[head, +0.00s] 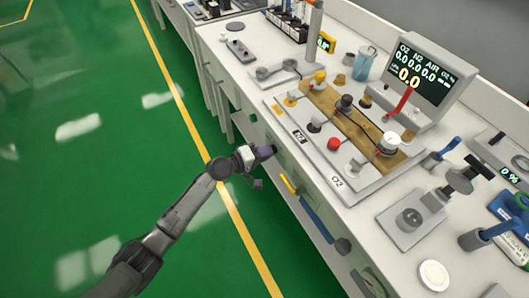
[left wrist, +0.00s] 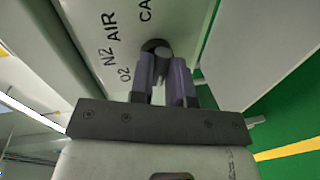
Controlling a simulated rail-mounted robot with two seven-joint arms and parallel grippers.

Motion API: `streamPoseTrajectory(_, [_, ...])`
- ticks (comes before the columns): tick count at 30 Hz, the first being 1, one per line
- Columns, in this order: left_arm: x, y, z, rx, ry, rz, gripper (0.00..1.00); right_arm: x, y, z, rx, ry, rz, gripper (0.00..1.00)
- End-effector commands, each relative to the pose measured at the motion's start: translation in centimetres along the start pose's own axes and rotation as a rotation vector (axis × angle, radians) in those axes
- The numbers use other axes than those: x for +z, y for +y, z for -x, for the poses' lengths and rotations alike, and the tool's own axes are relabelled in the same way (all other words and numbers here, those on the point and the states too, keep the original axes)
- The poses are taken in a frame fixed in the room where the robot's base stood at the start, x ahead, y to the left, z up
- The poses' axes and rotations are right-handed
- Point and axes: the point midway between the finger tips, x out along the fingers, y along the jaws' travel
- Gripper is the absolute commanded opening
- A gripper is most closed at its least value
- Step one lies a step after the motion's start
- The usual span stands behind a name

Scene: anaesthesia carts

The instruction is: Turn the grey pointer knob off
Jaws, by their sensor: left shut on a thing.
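The grey pointer knob (left wrist: 156,46) sits on a pale panel (left wrist: 100,25) lettered O2, N2, AIR and a cut-off "CA". My left gripper (left wrist: 163,72) is at it, its two purple-grey fingers shut on the knob. The fingers and the knob's angle hide most of its pointer, so I cannot tell which label it faces. In the head view my left gripper (head: 265,152) is at the cart's front face, below the worktop edge, and the knob is hidden there. My right gripper is not in view.
The white worktop (head: 235,75) above holds a valve panel, a gas display (head: 418,75), a clear jug (head: 364,63) and several fittings. A yellow and blue handle (head: 312,215) lies along the front, right of my gripper. Green floor (head: 90,190) is open on the left.

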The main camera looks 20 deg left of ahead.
Motion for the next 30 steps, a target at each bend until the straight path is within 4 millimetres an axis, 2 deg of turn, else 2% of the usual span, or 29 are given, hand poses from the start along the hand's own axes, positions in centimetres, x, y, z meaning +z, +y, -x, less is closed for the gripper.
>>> streamPoseTrajectory(6, [0.0, 0.0, 0.0, 0.000, 0.000, 0.004, 0.00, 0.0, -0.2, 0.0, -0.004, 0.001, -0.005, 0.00])
streamPoseTrajectory(7, [0.0, 0.0, 0.0, 0.000, 0.000, 0.004, 0.20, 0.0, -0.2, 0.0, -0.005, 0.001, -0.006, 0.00])
streamPoseTrajectory(14, [0.0, 0.0, 0.0, 0.000, 0.000, 0.002, 0.42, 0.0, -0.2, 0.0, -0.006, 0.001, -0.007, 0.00])
streamPoseTrajectory(23, [0.0, 0.0, 0.3, -0.001, 0.000, 0.001, 0.42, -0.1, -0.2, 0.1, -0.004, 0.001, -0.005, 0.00])
streamPoseTrajectory(26, [0.0, 0.1, 1.3, -0.001, 0.000, 0.001, 0.42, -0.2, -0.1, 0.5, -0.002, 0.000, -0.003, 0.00])
streamPoseTrajectory(30, [0.0, 0.1, 3.8, -0.003, 0.000, 0.001, 0.42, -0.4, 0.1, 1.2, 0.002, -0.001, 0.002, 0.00])
